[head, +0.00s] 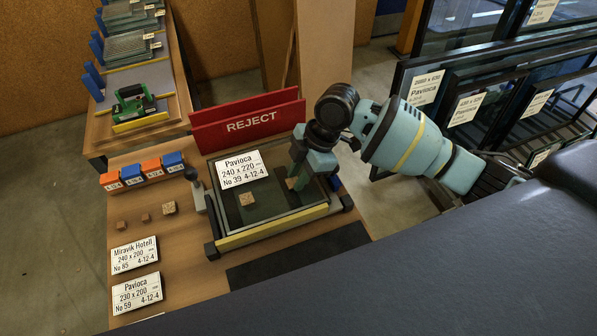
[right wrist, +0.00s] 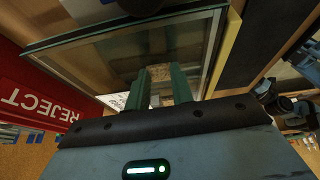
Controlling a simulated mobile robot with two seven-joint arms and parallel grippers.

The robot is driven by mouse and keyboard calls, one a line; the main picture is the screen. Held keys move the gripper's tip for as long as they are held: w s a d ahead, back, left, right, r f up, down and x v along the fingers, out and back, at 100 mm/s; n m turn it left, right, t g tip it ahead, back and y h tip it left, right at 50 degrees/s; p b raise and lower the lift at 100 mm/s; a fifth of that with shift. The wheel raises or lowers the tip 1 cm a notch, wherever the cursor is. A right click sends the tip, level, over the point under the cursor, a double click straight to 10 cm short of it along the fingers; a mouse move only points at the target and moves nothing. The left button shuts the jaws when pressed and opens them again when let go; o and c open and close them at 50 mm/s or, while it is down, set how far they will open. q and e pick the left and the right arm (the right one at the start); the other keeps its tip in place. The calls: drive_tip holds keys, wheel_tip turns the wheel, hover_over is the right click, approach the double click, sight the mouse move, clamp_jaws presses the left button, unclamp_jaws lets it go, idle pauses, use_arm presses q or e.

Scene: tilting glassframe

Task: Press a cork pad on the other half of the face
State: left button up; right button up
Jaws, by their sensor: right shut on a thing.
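The glass unit (head: 235,215) lies in a dark frame with a yellow front strip. Its label (head: 244,169) reads Pavioca 240 x 220, No 39. One cork pad (head: 247,199) lies on the left half of its face. My right gripper (head: 297,175) is over the right half, shut on another cork pad (head: 291,184). That pad is at or very near the glass; I cannot tell whether it touches. My left gripper is not in view.
A red REJECT board (head: 248,122) stands behind the frame. Several small cork-coloured blocks (head: 169,208), orange and blue blocks (head: 142,172) and two labels (head: 135,255) are on the bench's left. Racked glass units (head: 480,100) stand at right.

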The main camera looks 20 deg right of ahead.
drive_tip(key=o, duration=1)
drive_tip(key=shift+f, duration=0.1)
drive_tip(key=shift+v, duration=4)
